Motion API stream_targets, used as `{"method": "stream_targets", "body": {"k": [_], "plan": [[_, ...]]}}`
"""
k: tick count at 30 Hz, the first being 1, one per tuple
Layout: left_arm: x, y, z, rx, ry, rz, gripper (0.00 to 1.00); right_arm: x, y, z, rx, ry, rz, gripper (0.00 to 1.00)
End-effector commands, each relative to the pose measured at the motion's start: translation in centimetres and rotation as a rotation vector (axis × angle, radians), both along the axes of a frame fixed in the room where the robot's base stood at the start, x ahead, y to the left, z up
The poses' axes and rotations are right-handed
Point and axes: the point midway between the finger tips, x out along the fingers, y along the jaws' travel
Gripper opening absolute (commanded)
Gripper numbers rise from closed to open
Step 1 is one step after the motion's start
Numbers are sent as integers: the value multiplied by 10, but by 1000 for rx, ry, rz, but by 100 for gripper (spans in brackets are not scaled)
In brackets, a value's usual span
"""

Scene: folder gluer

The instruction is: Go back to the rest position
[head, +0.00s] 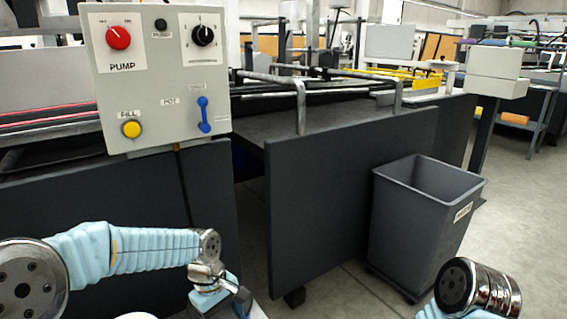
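My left arm comes in from the left in a light blue sleeve. Its wrist bends down in front of the dark machine panel, and my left gripper (238,302) is low in the picture, partly hidden by the wrist and close to the bottom edge. Its fingers do not show clearly, so I cannot tell whether it is open or shut. I see nothing clearly held in it.
A grey control box (160,90) carries a red PUMP knob (118,38), a black selector (203,36), a yellow FILL button (131,129) and a blue lever (205,114). A grey bin (415,235) stands right of the dark machine panel (340,200). Floor is clear at far right.

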Motion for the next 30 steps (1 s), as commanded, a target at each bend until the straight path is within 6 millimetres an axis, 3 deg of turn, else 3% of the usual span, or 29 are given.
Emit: {"method": "stream_targets", "body": {"k": [8,12,16,21,30], "plan": [[-23,-13,-112,-109,-49,-205,65,0,0,0,0,0,0,43],[-64,-19,-191,-177,-117,-349,65,0,0,0,0,0,0,43],[-116,-19,-247,-202,-202,-481,65,0,0,0,0,0,0,43],[-156,-16,-274,-184,-273,-585,65,0,0,0,0,0,0,43],[-163,-15,-277,-172,-296,-611,65,0,0,0,0,0,0,43]]}}
